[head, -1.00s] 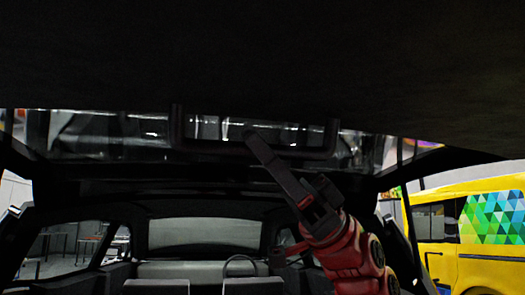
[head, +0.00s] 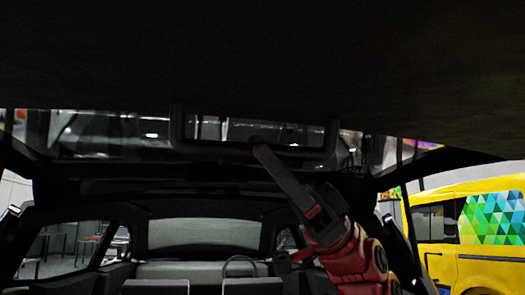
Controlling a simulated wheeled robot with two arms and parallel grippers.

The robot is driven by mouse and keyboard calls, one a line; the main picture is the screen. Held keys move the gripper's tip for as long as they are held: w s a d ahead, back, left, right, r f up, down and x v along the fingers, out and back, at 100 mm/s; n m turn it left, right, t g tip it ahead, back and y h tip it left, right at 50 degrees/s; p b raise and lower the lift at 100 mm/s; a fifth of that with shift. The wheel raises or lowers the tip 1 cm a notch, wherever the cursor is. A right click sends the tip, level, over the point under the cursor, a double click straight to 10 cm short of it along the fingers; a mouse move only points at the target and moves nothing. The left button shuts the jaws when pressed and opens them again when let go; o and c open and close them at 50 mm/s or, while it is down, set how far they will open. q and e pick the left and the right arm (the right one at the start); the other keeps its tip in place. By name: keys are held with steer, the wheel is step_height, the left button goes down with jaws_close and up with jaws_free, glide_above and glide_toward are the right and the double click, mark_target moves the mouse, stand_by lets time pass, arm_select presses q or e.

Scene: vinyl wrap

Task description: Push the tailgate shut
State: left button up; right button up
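The raised tailgate (head: 250,60) hangs overhead as a dark panel filling the top of the head view. A dark rectangular frame (head: 178,130) sits along its lower edge in the picture, with glassy strips beside it. My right gripper (head: 262,153) comes up from the lower right on its red wrist, its long dark fingers pointing up and left. The fingertips overlap the frame's lower bar in the picture; I cannot tell if they touch. The fingers look like one narrow bar, so their opening is unclear. No object shows in them. My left gripper is out of view.
A yellow van (head: 440,258) stands outside to the right. Tables (head: 55,240) show through the left side window.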

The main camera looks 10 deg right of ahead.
steer(key=b+v, duration=0.1)
steer(key=v, duration=1.5)
steer(key=shift+w, duration=0.1)
